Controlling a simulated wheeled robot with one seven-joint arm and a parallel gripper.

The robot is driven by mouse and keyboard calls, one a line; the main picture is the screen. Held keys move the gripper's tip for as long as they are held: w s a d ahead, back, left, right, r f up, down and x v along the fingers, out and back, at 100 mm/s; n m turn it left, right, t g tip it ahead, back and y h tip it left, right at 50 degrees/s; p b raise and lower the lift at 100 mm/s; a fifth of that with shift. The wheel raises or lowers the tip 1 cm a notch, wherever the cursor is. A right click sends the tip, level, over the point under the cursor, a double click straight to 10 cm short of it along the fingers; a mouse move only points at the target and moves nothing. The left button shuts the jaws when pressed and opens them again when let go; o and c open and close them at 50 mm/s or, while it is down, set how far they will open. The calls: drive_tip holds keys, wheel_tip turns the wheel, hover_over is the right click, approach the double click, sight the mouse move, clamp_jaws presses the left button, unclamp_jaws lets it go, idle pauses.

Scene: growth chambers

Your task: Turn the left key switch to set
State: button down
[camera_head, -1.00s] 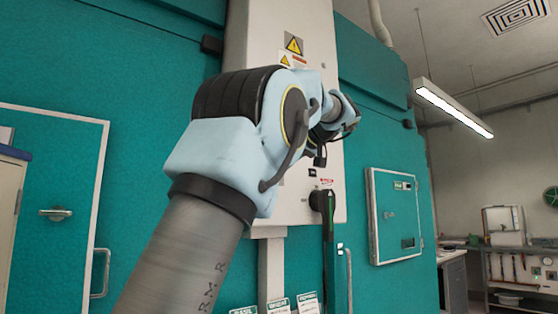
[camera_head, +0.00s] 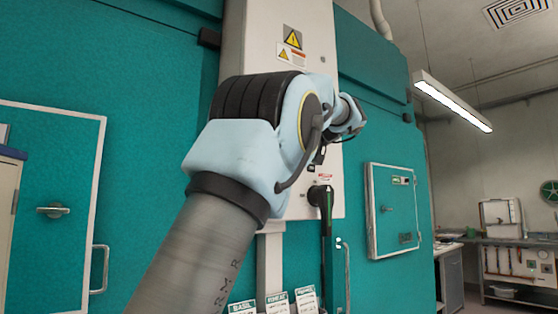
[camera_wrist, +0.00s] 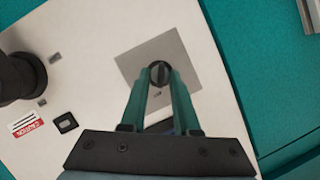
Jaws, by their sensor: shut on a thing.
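The key switch (camera_wrist: 159,66) is a dark round knob with a raised bar, set on a grey square plate (camera_wrist: 133,68) in the wrist view. My gripper (camera_wrist: 159,76) has its two green fingers on either side of the knob and is shut on it. The slot direction and any position marks are too small to read. The white control panel (camera_head: 327,202) shows behind my arm.
A black round part (camera_wrist: 18,72) juts from the panel at the left of the wrist view, near a red-and-white caution label (camera_wrist: 27,125) and a small black switch (camera_wrist: 66,123). A small teal door (camera_head: 394,212) is at right.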

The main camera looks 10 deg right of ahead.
drive_tip(key=c, duration=1)
unclamp_jaws()
drive_tip(key=shift+d, duration=0.1)
drive_tip(key=b+v, duration=0.1)
drive_tip(key=v, duration=0.9)
drive_tip(key=shift+s+d+r, duration=0.15)
drive_tip(key=shift+s+d, duration=0.05)
drive_tip(key=shift+s, duration=0.05)
